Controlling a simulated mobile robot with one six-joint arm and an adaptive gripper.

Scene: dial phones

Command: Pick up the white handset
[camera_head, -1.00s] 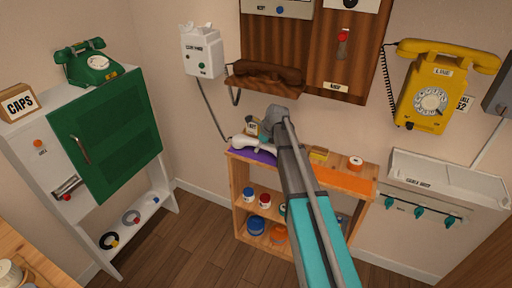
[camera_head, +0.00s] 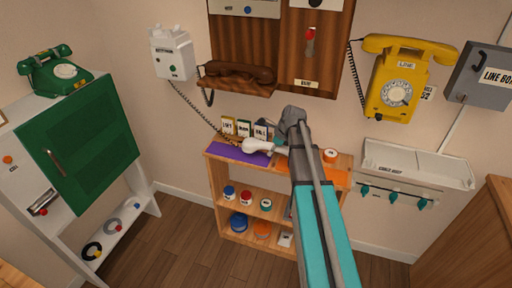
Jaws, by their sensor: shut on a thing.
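The white handset (camera_head: 259,146) is just above or at the top of the wooden shelf unit, over the right part of the purple mat (camera_head: 229,153). Its coiled cord (camera_head: 198,108) runs up to the white wall phone box (camera_head: 173,54). My gripper (camera_head: 284,148) is shut on the handset's right end; my own arm hides most of the gripper and that end. I cannot tell how far the handset is clear of the shelf top.
Small labelled boxes (camera_head: 243,128) stand behind the handset. An orange mat (camera_head: 335,177) and a tape roll (camera_head: 330,155) lie to the right. A yellow phone (camera_head: 394,80), grey box (camera_head: 478,76) and green cabinet (camera_head: 92,147) flank the shelf.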

